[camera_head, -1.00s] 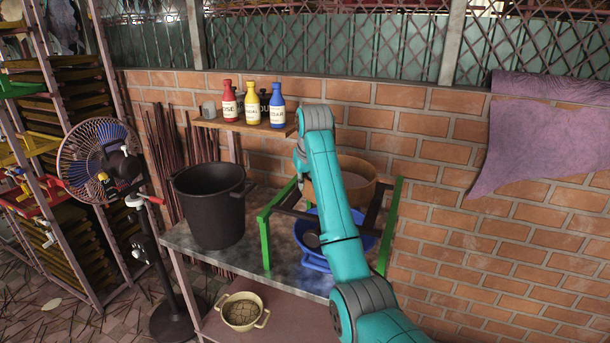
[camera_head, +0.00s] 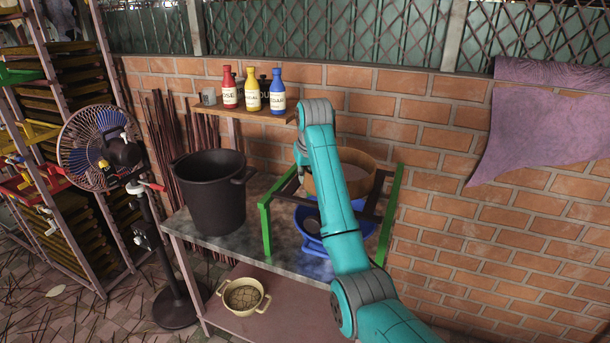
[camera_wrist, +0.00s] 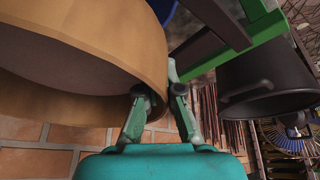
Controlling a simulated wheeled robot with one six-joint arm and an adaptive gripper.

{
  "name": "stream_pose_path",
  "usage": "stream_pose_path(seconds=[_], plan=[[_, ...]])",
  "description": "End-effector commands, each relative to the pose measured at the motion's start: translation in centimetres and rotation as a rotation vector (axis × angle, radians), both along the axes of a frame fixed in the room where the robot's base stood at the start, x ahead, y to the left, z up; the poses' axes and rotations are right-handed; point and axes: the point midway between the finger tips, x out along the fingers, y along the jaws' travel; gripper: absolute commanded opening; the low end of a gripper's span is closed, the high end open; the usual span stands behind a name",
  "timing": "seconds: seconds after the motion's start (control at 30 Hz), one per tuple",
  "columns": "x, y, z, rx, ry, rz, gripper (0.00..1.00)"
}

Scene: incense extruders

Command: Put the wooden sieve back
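The wooden sieve (camera_head: 357,181) is a round tan hoop with a greyish face. It is at the green frame (camera_head: 266,230) with dark cross bars, above a blue basin (camera_head: 314,246). I cannot tell whether it touches the bars. In the wrist view the sieve (camera_wrist: 150,55) fills the upper left. My gripper (camera_wrist: 160,85) has its fingers on either side of the sieve's rim wall, and looks shut on it. One fingertip is hidden behind the rim. In the head view my arm covers the gripper and part of the sieve.
A black pot (camera_head: 215,205) stands left of the frame on the metal table (camera_head: 190,232). Red, yellow and blue bottles (camera_head: 252,92) stand on a wall shelf. A fan (camera_head: 100,150) is at the left. The brick wall (camera_head: 440,145) is close behind. A pale bowl (camera_head: 243,297) is on the lower shelf.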

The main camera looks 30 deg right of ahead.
Motion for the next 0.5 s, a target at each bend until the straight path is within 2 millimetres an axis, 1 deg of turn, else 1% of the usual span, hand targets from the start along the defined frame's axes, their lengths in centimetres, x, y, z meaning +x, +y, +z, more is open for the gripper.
stream_pose_path(seconds=[0.43,0.47,0.5], plan=[[0.02,-0.01,-0.71,0.0,-0.002,0.0,0.0],[0.03,-0.01,-0.72,0.0,-0.002,0.0,0.07],[0.02,-0.01,-0.71,0.0,-0.002,0.0,0.17]])
